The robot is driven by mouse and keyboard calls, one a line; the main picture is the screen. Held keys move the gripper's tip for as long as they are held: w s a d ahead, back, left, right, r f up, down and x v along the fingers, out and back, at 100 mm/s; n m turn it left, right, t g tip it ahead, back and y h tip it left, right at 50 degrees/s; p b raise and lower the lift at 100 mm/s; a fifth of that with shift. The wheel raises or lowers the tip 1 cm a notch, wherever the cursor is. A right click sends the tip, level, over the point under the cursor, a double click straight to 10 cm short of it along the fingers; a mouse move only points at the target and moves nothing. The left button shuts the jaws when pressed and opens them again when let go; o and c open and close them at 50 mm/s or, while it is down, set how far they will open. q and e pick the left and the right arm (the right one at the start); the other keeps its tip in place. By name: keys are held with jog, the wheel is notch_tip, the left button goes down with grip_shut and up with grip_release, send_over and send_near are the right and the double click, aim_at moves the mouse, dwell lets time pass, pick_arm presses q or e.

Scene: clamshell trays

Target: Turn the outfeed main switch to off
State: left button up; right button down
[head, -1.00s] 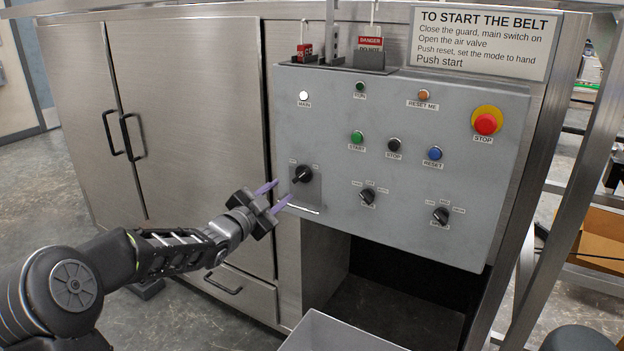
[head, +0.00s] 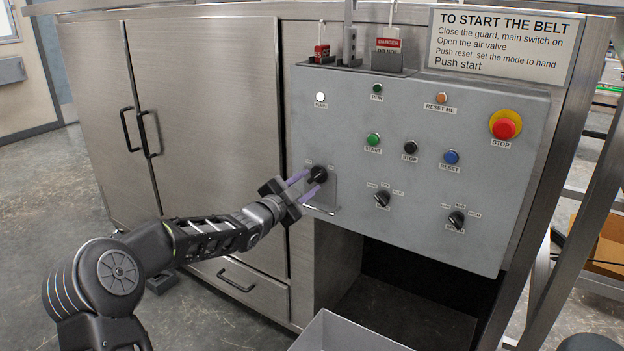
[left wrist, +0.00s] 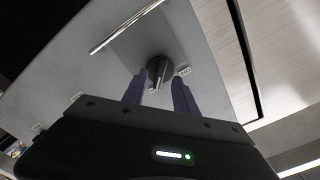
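The main switch is a black rotary knob (head: 317,174) on a small plate at the left of the grey control panel (head: 400,115). Small labels sit to its upper left and upper right, too small to read. My left gripper (head: 312,180) is open, its purple fingers pointing at the panel with the tips on either side of the knob. In the left wrist view the knob (left wrist: 159,71) shows between and just beyond the fingertips (left wrist: 158,82); I cannot tell whether they touch it. My right gripper is not in view.
A white MAIN lamp (head: 320,97), a green START button (head: 373,140), two more selector knobs (head: 382,199) (head: 456,219) and a red STOP button (head: 504,128) share the panel. A grey bin (head: 345,335) stands below.

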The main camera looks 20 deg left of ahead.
aim_at(317, 176)
pick_arm(q)
jog(key=shift+w+d, duration=0.2)
jog(key=shift+w, duration=1.2)
grip_shut()
